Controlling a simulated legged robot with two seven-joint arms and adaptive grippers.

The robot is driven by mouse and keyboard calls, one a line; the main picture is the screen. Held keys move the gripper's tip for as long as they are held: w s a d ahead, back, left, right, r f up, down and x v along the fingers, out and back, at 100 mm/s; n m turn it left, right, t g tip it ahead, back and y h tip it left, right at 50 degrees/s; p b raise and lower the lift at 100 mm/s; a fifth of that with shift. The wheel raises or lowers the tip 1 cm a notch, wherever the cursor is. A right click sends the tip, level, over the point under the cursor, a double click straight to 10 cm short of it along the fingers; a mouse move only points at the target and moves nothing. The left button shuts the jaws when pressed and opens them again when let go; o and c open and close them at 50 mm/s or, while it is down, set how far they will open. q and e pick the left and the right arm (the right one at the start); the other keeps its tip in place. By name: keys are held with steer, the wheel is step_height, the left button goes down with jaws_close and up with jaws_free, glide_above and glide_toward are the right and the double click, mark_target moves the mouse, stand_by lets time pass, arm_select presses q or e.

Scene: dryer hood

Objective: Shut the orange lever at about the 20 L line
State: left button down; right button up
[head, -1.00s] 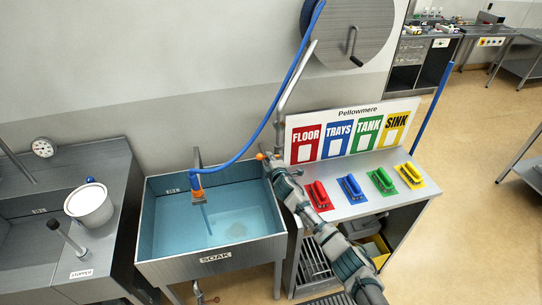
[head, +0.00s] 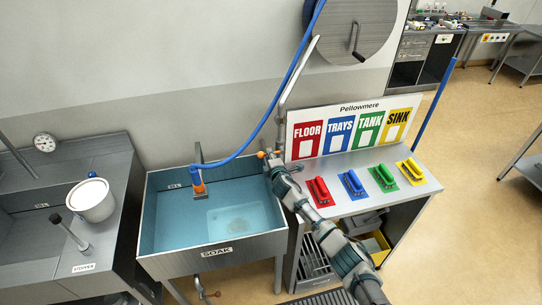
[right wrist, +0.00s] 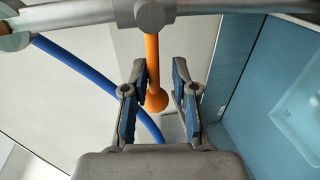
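The orange lever (right wrist: 153,65) hangs from a grey pipe in the right wrist view, with a ball at its end. My right gripper (right wrist: 159,72) is open, its two fingers apart on either side of the lever with gaps visible. In the head view the lever's orange end (head: 262,155) shows beside my right gripper (head: 272,162), at the sink's back right corner. The SOAK sink (head: 217,252) holds blue water (head: 225,215). A small mark (head: 173,186) on its back wall is too small to read. No stream shows below the orange spout (head: 198,191). My left gripper is out of view.
A blue hose (head: 250,135) runs from the reel (head: 352,28) to the spout. A bench (head: 415,190) with several coloured brushes stands right of the sink. A white bucket (head: 91,203) stands on the left counter. A drain valve (head: 209,294) shows below the sink.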

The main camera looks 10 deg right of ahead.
steer(key=shift+w+a, duration=0.1)
steer(key=shift+r, duration=0.15)
steer(key=v, duration=1.1)
steer(key=shift+s, duration=0.4)
